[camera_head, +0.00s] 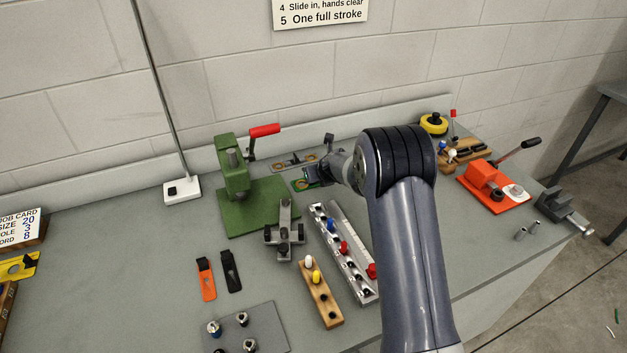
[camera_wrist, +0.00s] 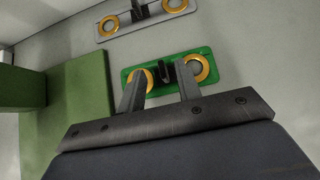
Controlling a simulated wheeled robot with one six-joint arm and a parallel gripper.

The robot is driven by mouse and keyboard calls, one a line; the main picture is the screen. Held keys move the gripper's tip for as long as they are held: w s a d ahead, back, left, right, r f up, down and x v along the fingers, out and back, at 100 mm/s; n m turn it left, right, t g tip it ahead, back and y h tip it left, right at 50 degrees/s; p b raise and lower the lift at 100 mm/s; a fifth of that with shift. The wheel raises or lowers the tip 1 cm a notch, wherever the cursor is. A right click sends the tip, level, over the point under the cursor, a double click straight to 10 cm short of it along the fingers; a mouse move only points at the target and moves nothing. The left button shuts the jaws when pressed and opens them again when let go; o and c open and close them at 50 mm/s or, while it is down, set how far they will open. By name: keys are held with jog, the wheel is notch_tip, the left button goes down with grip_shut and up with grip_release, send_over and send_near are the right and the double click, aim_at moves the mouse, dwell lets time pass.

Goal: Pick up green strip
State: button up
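The green strip (camera_wrist: 180,57) lies flat on the bench in the wrist view, with a gold ring near each end and a dark upright tab between them. In the head view its left part (camera_head: 297,185) shows beside the green press, and my arm end hides the rest. My gripper (camera_wrist: 160,72) is over the strip's near side, with its two fingers apart and nothing between them that I can see gripped. The fingers overlap the strip near the rings in the picture. Whether they touch it cannot be told.
A similar grey strip (camera_wrist: 150,22) lies behind the green one. The green press (camera_head: 232,175) with a red handle stands close at left. A grey fixture (camera_head: 284,235) and a metal rail with coloured knobs (camera_head: 337,248) stand in front. The wall is behind the bench.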

jog(key=shift+p+x, duration=0.3)
jog(key=shift+x, duration=1.35)
jog(key=shift+d, duration=0.1)
grip_shut()
